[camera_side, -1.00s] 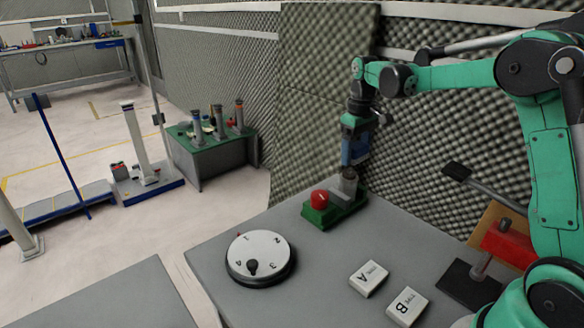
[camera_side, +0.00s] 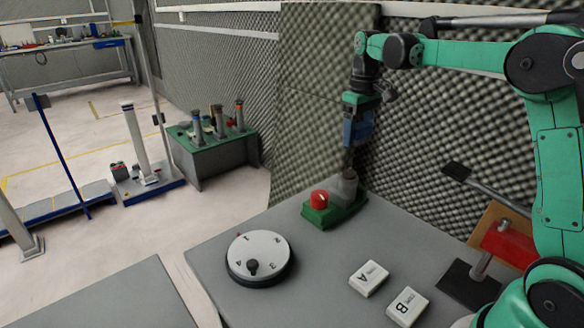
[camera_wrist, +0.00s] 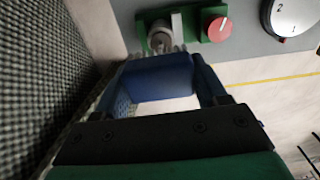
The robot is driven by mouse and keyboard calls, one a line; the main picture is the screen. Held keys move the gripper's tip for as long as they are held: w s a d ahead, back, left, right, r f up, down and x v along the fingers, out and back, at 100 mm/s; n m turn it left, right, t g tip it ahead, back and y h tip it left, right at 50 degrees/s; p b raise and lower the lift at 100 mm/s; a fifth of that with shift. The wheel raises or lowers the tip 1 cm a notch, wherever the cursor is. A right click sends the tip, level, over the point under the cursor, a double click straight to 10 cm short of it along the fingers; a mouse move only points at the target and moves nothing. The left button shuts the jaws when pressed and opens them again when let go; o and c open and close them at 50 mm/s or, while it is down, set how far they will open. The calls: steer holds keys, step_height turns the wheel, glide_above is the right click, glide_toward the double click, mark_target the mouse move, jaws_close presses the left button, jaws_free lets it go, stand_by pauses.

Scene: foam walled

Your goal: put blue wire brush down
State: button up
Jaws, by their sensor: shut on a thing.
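The blue wire brush (camera_wrist: 158,80) shows in the wrist view as a blue block held between the two blue fingers of my gripper (camera_wrist: 162,72). Thin grey bristles show along its far edge. In the side view my gripper (camera_side: 357,127) points down above the green base at the back of the table, close to the foam wall. There the brush is hard to tell from the blue fingers. My gripper is shut on it. Whether the bristles touch anything below cannot be told.
The green base (camera_side: 336,212) carries a red knob (camera_side: 319,199) and a grey cylinder (camera_side: 348,183). A numbered dial (camera_side: 259,258) and two white blocks marked A (camera_side: 369,278) and B (camera_side: 407,305) lie on the grey table. The foam wall (camera_side: 420,120) is close behind. The table's middle is clear.

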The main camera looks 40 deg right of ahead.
steer(key=s+a+r, duration=0.1)
steer(key=a, duration=0.7)
step_height(320, 180, up, 3)
glide_above(340, 259)
steer(key=shift+s+r, duration=0.1)
step_height(340, 259, down, 20)
steer(key=shift+r, duration=0.2)
stand_by(0.3)
steer(key=shift+f, duration=0.25)
steer(key=shift+f, duration=0.35)
